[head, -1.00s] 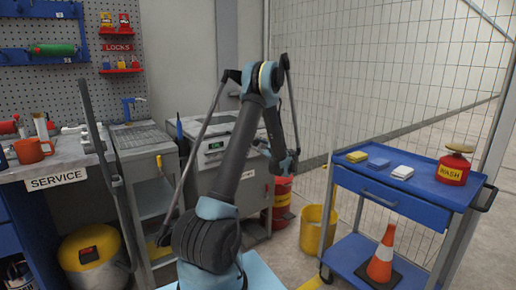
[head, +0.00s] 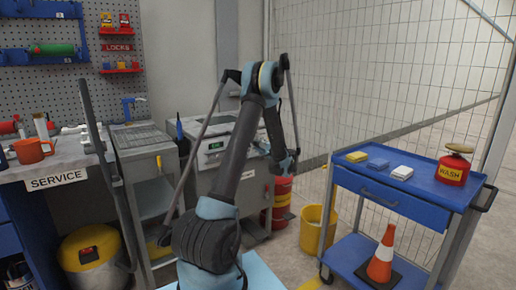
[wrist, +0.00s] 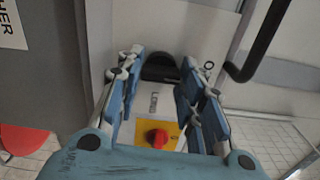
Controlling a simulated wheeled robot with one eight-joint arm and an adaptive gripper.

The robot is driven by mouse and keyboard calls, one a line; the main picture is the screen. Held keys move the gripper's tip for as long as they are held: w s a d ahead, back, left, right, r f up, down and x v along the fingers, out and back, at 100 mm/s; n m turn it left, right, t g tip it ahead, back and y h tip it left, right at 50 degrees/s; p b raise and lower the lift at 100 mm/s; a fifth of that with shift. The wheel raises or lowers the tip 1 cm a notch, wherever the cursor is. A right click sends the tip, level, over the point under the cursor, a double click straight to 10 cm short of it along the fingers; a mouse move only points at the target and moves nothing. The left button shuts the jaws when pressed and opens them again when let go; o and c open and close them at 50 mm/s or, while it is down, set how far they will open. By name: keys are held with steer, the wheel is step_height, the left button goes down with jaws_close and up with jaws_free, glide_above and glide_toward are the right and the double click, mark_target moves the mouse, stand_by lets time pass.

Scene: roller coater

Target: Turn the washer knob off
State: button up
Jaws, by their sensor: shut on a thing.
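In the wrist view a black rounded knob (wrist: 160,68) sits on a pale panel. In the head view the grey washer cabinet (head: 212,172) with a small green display (head: 214,146) stands behind my arm. The gripper's contact with the knob is hidden there.
A black bar handle (wrist: 262,45) is right of the fingers. A grey service bench (head: 60,160) is at the left.

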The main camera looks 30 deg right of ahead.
steer(key=shift+a+f+n, duration=0.1)
steer(key=shift+n, duration=0.5)
steer(key=o, duration=1.1)
steer(key=shift+c, duration=0.2)
steer(key=s+d, duration=0.1)
steer(key=s, duration=1.1)
